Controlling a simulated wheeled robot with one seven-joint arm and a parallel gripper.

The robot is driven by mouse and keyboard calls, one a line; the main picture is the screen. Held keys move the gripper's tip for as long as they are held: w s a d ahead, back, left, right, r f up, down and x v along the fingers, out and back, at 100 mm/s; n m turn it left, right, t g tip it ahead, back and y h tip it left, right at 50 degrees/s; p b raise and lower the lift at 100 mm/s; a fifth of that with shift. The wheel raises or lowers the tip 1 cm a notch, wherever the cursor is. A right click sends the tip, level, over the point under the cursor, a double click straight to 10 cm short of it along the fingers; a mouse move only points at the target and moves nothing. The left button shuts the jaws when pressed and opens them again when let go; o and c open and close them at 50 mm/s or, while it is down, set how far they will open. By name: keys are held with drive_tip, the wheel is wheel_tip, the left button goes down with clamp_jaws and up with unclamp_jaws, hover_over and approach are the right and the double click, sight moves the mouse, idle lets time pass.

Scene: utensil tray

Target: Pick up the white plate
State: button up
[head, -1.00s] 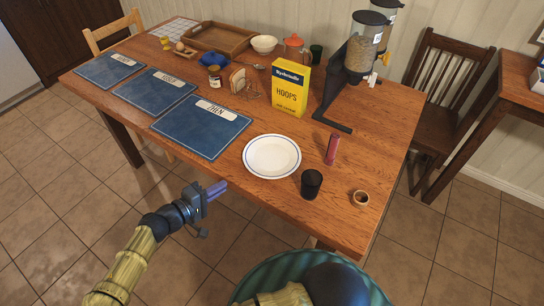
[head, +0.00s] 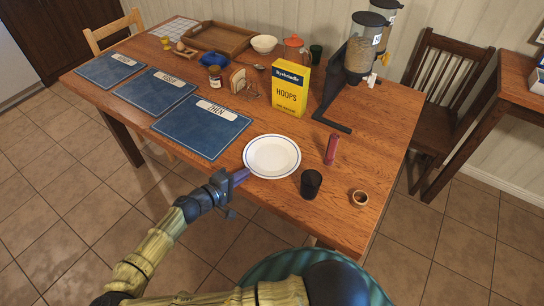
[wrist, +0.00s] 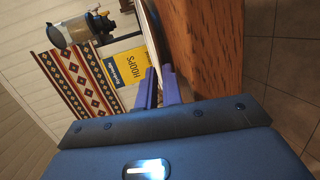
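The white plate (head: 272,156) with a thin dark rim line lies flat near the front edge of the wooden table (head: 375,165). My gripper (head: 243,174) is at the plate's near left rim, by the table edge. In the wrist view the purple fingers (wrist: 160,72) are apart, with a narrow gap between them. The plate shows there nearly edge-on as a pale strip (wrist: 148,35), in line with the gap. I cannot tell whether a finger touches the rim.
A black cup (head: 311,184), a red cylinder (head: 331,149) and a small brown bowl (head: 360,198) stand right of the plate. A yellow cereal box (head: 289,87) stands behind it. A blue placemat (head: 203,127) lies to its left.

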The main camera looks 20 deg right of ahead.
sight(255, 169)
drive_tip(key=x, duration=0.3)
drive_tip(key=shift+w+d, duration=0.1)
drive_tip(key=shift+d, duration=0.05)
drive_tip(key=shift+s, duration=0.2)
clamp_jaws()
drive_tip(key=shift+r, duration=0.1)
drive_tip(key=shift+w+r, duration=0.1)
